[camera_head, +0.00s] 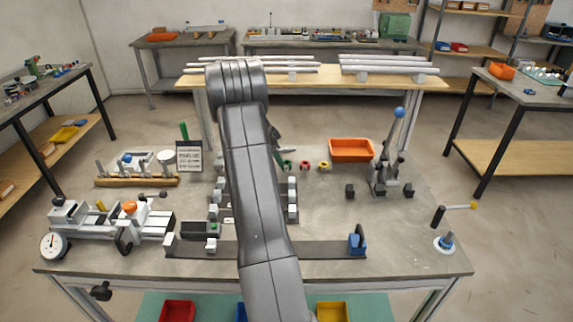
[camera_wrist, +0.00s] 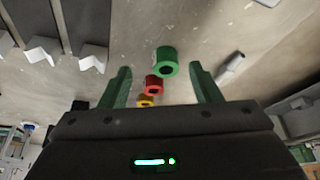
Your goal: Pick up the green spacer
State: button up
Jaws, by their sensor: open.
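The green spacer (camera_wrist: 167,61) is a short ring with a dark hole, on the grey table top in the wrist view. It lies beyond my gripper (camera_wrist: 160,80), between the lines of its two green fingers and apart from both. My gripper is open and empty. In the head view the green spacer (camera_head: 288,165) shows just right of my arm, at the left end of a short row. My arm hides most of my gripper there.
A red spacer (camera_head: 305,166) and a yellow spacer (camera_head: 324,166) sit beside the green one. An orange bin (camera_head: 351,150) stands behind them to the right. A clamp with a blue knob (camera_head: 399,112) rises further right. White V-blocks (camera_wrist: 92,57) stand left in the wrist view.

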aim_at(284, 161)
jog(key=shift+w+d+p, duration=0.35)
jog(key=shift+w+d, duration=0.35)
jog(key=shift+d, duration=0.05)
jog(key=p+x, duration=0.1)
jog(key=x, duration=0.4)
jog(key=shift+a, duration=0.1)
jog(key=c, duration=1.1)
